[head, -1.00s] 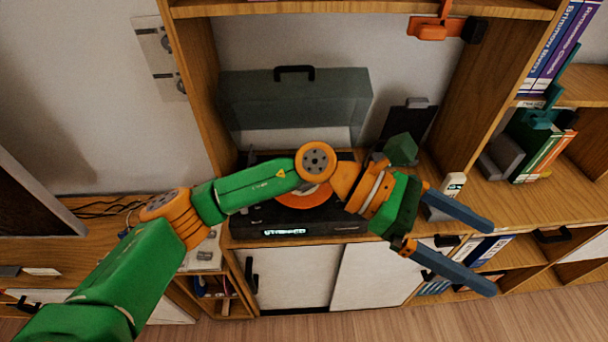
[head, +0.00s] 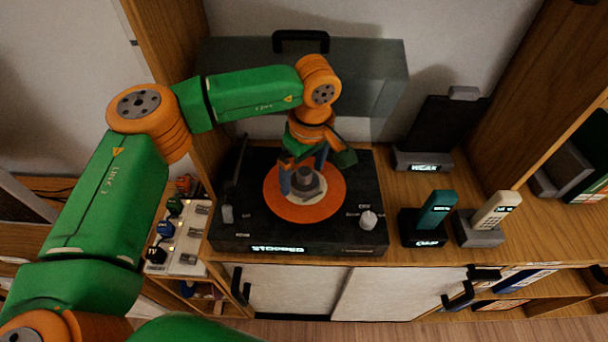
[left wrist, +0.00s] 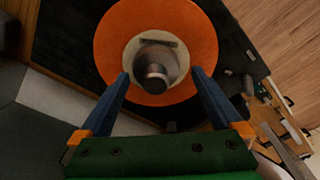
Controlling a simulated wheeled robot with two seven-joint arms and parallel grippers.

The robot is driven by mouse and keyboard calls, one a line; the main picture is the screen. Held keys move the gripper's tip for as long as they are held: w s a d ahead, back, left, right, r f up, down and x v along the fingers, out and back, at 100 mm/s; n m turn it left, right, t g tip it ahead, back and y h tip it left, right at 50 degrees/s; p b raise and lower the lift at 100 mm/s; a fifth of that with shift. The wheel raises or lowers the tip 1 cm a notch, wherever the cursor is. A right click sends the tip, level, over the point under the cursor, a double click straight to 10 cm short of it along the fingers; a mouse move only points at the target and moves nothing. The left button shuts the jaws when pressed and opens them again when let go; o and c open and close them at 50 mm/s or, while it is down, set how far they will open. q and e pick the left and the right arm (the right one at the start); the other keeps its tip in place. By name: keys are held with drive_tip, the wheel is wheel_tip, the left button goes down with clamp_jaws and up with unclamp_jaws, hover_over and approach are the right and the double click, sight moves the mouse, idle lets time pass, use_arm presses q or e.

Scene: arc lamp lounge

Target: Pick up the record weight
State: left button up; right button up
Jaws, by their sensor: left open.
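The record weight (head: 305,180) is a dark grey knob-like cylinder standing at the middle of the orange record (head: 333,203) on the black turntable (head: 365,225). In the left wrist view the weight (left wrist: 154,66) stands on the pale label, with its rounded metal end toward the camera. My left gripper (head: 303,172) points down over the record. Its blue fingers are open, one on either side of the weight; the left wrist view (left wrist: 161,75) shows gaps between it and both fingers. I cannot tell the exact fingertip height. My right gripper is not in view.
The turntable's clear lid (head: 385,75) stands raised behind my arm. Right of the turntable are a teal handset (head: 436,208), a cream handset (head: 497,208) and a dark stand (head: 440,130). Wooden side walls enclose the niche.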

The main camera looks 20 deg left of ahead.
use_arm(q)
drive_tip(key=shift+w+f, duration=0.4)
drive_tip(key=shift+f, duration=0.05)
drive_tip(key=shift+s+d+r, duration=0.1)
drive_tip(key=shift+s+r, duration=0.1)
drive_tip(key=shift+s, duration=0.05)
drive_tip(key=c, duration=0.8)
drive_tip(key=shift+w, duration=0.15)
drive_tip(key=c, duration=0.7)
drive_tip(key=shift+o, duration=0.2)
